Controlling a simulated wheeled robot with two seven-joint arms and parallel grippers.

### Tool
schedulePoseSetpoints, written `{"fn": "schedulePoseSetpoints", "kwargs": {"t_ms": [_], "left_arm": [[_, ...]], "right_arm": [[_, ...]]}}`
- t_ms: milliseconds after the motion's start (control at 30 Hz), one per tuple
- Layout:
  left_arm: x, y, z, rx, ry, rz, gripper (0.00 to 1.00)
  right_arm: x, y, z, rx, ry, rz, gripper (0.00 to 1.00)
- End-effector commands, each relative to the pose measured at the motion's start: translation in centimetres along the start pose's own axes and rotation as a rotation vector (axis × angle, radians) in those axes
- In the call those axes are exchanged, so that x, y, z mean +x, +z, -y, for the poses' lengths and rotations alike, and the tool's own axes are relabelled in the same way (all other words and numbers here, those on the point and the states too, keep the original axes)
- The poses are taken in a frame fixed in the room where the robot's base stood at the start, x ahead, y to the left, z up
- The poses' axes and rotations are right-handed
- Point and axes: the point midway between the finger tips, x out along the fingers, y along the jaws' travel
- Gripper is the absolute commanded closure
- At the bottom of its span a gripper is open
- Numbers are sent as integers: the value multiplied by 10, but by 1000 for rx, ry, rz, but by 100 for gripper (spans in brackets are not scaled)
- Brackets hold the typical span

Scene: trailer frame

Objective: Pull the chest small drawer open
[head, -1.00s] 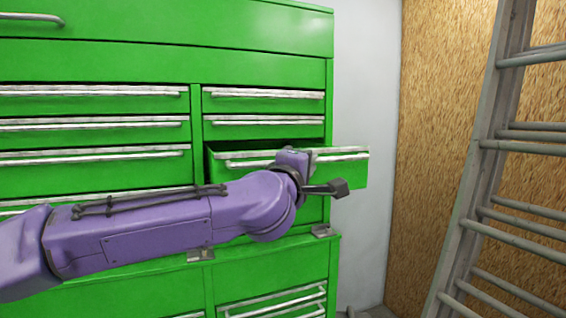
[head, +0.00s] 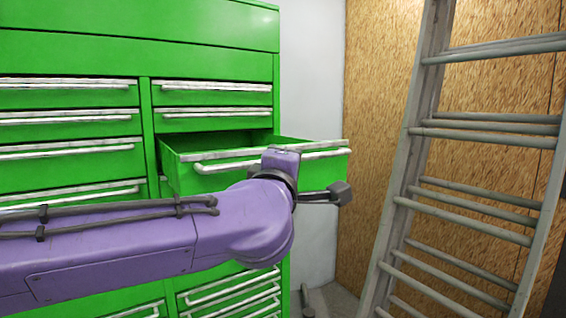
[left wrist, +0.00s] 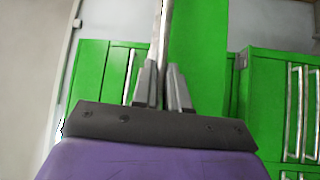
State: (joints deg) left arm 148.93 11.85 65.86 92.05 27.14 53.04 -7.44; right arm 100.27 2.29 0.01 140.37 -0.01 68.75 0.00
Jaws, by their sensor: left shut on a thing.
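The green chest (head: 205,62) fills the left of the head view. Its small drawer (head: 322,172) in the right column stands pulled out, with a dark gap showing behind its front. The drawer has a pale metal bar handle (head: 225,166). My left gripper is at the drawer front, and its fingers are mostly hidden behind my purple wrist in the head view. In the left wrist view my left gripper (left wrist: 163,90) has its two grey fingers closed around the handle bar (left wrist: 166,35). My right gripper is not in view.
Other drawers (head: 213,112) of the chest are shut above and to the left. A grey ladder (head: 408,160) leans at the right before a wood-chip board wall (head: 375,90). A bare white wall (head: 310,70) stands between chest and board.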

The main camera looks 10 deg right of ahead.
Motion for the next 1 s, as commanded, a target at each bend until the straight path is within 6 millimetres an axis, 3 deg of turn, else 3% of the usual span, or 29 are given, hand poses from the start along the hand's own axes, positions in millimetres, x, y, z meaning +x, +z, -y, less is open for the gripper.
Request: {"fn": "schedulePoseSetpoints", "kwargs": {"t_ms": [167, 200, 233, 267, 300, 633, 1000], "left_arm": [[0, 1, 1, 0, -1, 3, 100], [0, 1, 1, 1, -1, 3, 83], [0, 1, 1, 1, -1, 3, 73], [0, 0, 1, 1, -1, 3, 64], [0, 0, 1, 1, -1, 2, 61], [-8, -2, 1, 1, 1, 0, 61], [-88, -1, 3, 1, 3, 1, 61]], "right_arm": [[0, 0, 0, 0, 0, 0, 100], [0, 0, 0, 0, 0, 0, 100], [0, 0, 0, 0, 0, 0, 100], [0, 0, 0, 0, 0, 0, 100], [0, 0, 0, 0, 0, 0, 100], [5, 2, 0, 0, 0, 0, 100], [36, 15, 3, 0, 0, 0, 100]]}}
